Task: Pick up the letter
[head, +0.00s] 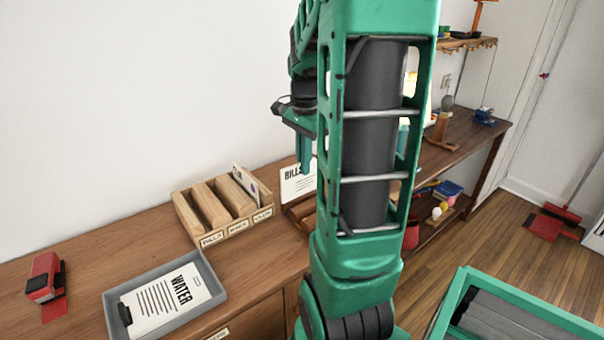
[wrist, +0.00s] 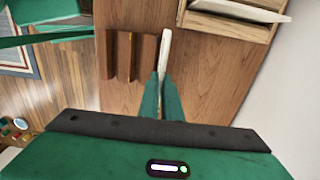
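A white letter (head: 296,184) headed "BILLS" stands upright in a wooden slotted holder (head: 303,217) on the desk, partly hidden behind my arm. In the wrist view the letter (wrist: 165,52) shows nearly edge-on, as a narrow white strip at the right side of the holder's slats (wrist: 131,55). My gripper (head: 306,165) points down at the letter's upper part. In the wrist view the two green fingers of my gripper (wrist: 163,82) are close together, with the letter's near end between their tips.
A wooden sorter (head: 224,205) with labelled slots stands left of the letter. A grey tray (head: 215,275) holds a "WATER" sheet (head: 163,301), and a red stapler-like object (head: 46,278) lies further left. The wall runs behind the desk.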

